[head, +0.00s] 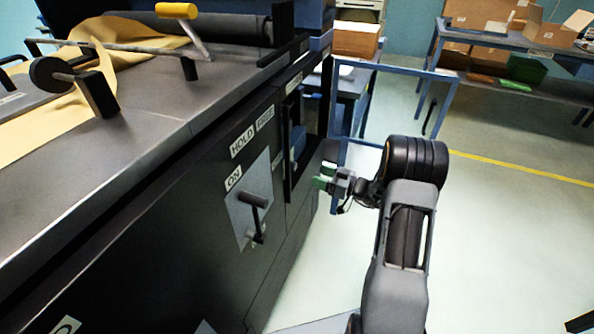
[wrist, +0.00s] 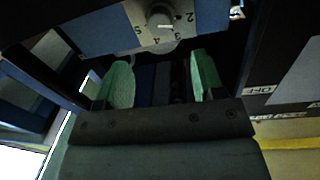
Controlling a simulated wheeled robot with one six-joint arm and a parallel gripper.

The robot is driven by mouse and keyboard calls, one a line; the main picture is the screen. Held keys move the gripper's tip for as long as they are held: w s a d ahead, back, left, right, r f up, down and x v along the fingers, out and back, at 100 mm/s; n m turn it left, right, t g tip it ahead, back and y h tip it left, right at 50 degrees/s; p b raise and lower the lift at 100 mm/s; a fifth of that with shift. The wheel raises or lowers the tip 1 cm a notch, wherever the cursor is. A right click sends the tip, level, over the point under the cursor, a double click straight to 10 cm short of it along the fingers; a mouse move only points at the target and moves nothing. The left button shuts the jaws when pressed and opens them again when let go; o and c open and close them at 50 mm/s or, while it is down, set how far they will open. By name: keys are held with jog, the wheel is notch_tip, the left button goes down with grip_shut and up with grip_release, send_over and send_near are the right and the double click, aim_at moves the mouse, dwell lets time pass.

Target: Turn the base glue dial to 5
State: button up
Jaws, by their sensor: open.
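The glue dial (wrist: 160,18) is a round pale knob on a light plate at the top of the wrist view. Printed numbers from 2 to 5 curve around it, with 5 on the picture's left and 2 on the right. Which number it points at is too small to tell. My gripper (wrist: 160,82) has green fingertips spread apart with nothing between them. The dial lies ahead of the fingertips, apart from them. In the head view my gripper (head: 324,178) is beside the dark machine front; I cannot make out the dial there.
The dark machine (head: 150,215) fills the left, with a lever panel (head: 252,205) marked ON and HOLD/FREE labels. A blue frame (head: 390,68) stands behind my gripper. A table with boxes (head: 500,40) is at the back right.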

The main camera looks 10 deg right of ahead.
jog(key=b+x, duration=0.1)
jog(key=x, duration=0.8)
jog(key=shift+a, duration=0.15)
jog(key=c, duration=0.9)
